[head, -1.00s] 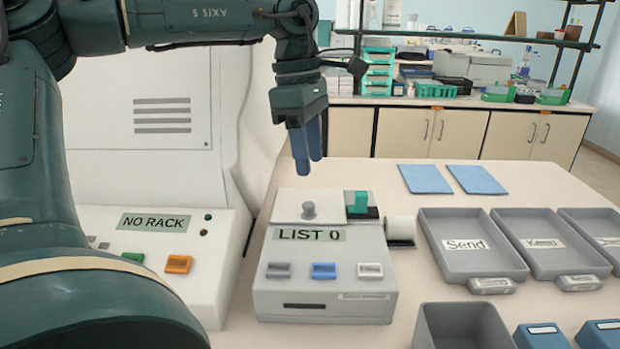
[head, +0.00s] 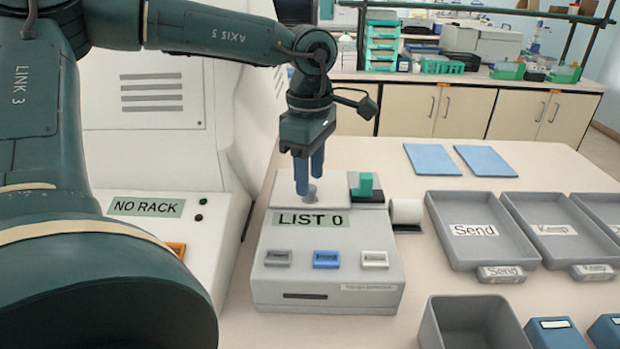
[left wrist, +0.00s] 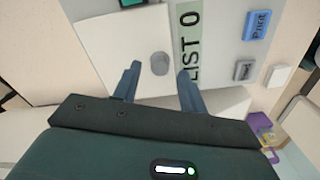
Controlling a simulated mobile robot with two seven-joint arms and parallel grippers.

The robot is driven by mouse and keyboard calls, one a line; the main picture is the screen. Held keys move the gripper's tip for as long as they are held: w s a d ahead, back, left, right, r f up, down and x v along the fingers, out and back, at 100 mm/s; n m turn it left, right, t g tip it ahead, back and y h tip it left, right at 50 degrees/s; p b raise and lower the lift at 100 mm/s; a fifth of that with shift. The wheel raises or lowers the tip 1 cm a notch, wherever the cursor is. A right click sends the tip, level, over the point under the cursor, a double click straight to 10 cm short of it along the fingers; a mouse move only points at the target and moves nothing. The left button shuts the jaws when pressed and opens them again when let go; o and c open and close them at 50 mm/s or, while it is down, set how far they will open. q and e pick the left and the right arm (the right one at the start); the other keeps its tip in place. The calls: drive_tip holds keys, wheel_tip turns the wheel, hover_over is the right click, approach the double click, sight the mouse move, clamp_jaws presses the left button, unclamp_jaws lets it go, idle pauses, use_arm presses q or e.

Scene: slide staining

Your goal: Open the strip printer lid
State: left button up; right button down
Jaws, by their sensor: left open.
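The strip printer (head: 330,270) is a light grey box with a "LIST 0" label and three buttons on its sloped front. Its pale lid (head: 280,190) lies flat on top and looks closed. A round grey knob (head: 313,196) stands on the lid; it also shows in the left wrist view (left wrist: 159,63). My left gripper (head: 309,183) points down over the lid, with its blue fingers open. In the left wrist view the fingertips (left wrist: 158,68) are spread to either side of the knob. Contact cannot be told. My right gripper is not in view.
A teal part (head: 366,186) and a white paper roll (head: 406,211) sit right of the lid. A white machine labelled "NO RACK" (head: 146,207) stands left. Grey trays (head: 480,246), a grey bin (head: 470,315) and blue pads (head: 432,159) lie right.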

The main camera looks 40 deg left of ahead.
use_arm(q)
drive_tip(key=shift+f, duration=0.9)
clamp_jaws()
